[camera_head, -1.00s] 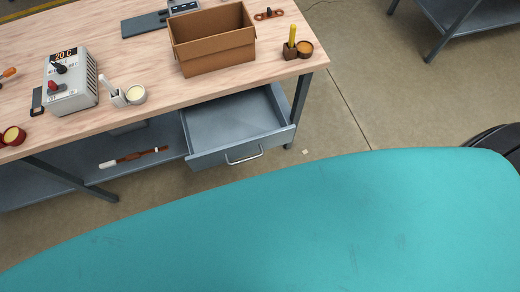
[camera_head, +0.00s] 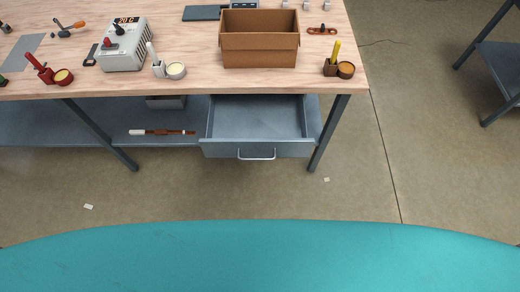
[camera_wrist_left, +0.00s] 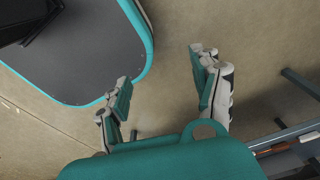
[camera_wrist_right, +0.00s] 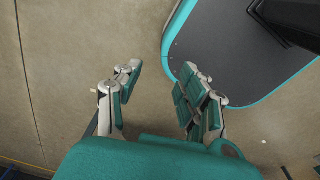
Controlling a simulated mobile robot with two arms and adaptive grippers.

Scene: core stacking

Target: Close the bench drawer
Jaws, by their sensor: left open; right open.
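The bench drawer (camera_head: 257,149) is a grey metal drawer pulled out under the right part of the workbench (camera_head: 190,86). Its inside looks empty, and a silver handle (camera_head: 257,154) is on its front. In the left wrist view my left gripper (camera_wrist_left: 163,88) is open and empty above the floor. In the right wrist view my right gripper (camera_wrist_right: 158,92) is open and empty above the floor. Neither gripper shows in the head view, and neither touches the drawer.
A brown cardboard box (camera_head: 259,50), a grey control unit (camera_head: 125,50) and small cups stand on the bench. A lower shelf (camera_head: 60,132) holds a brown rod-like tool (camera_head: 162,132). Open floor lies before the drawer. Another table (camera_head: 495,60) stands at the right.

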